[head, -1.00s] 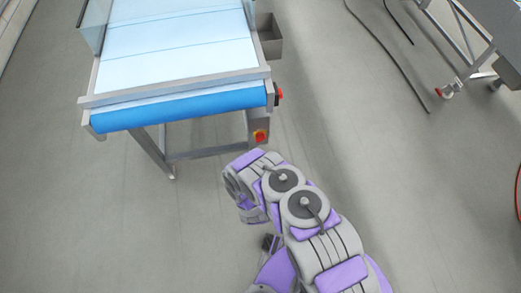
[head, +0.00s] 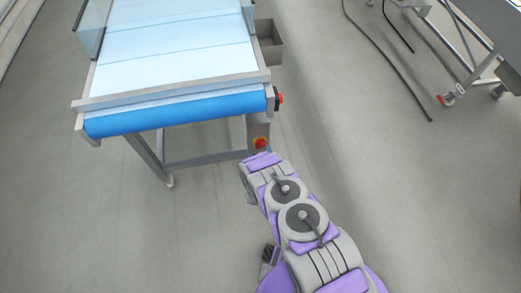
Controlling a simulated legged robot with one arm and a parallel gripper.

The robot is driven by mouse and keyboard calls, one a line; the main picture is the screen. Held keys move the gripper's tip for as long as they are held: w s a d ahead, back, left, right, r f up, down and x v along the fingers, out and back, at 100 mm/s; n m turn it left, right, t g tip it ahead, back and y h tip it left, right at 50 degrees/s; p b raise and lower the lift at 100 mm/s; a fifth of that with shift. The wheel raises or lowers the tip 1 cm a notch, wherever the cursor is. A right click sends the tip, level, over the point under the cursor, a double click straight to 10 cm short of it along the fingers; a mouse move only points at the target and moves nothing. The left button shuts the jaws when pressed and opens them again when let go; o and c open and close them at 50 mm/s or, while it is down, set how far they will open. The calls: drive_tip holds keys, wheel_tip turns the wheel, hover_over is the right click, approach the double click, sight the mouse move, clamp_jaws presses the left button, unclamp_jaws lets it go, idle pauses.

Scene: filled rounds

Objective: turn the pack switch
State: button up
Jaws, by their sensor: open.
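My gripper is open. Its fingertips are hard to make out behind the purple and grey arm shells. I cannot tell how far it is from the switch, but the knob is in plain view.
The conveyor (head: 178,112) has a blue roller end and a white belt. A red button (head: 280,98) sits on its right corner, above the switch. A grey bin (head: 269,42) hangs at its right side. A wheeled steel frame (head: 459,86) and cables are at right. Floor is clear between.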

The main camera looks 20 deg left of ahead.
sight(261, 147)
drive_tip(key=shift+b+x, duration=0.45)
drive_tip(key=shift+x, duration=1.65)
drive_tip(key=c, duration=1.1)
